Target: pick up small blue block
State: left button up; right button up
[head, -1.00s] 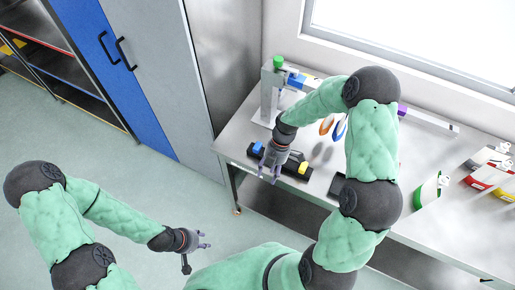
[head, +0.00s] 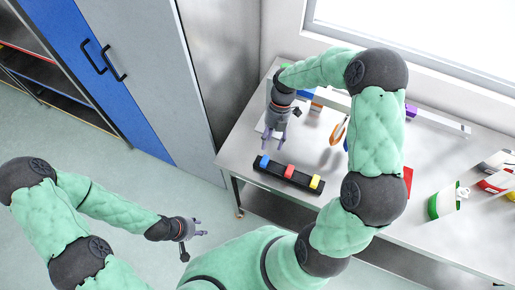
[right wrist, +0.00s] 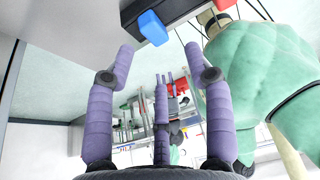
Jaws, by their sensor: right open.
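A small blue block (head: 264,161) sits at the left end of a black holder (head: 274,176) on the table, beside a red block (head: 290,171) and a yellow block (head: 315,182). My right gripper (head: 275,143) is open and empty, just above the blue block in the head view. In the right wrist view the blue block (right wrist: 152,27) shows beyond the tips of the spread purple fingers (right wrist: 165,62), not between them. The red block (right wrist: 224,4) is at the top edge there. My left gripper (head: 202,228) is open and empty, left of the table.
The table front left of the holder is clear.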

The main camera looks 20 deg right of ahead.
aim_at(266, 157)
jog(key=x, duration=0.2)
jog(key=w+x, duration=0.1)
jog(key=x, duration=0.3)
jog(key=shift+f, duration=0.5)
jog(key=shift+s+a+f, duration=0.1)
jog(key=shift+a+f, duration=0.05)
jog(key=shift+f, duration=0.15)
jog(key=c, duration=1)
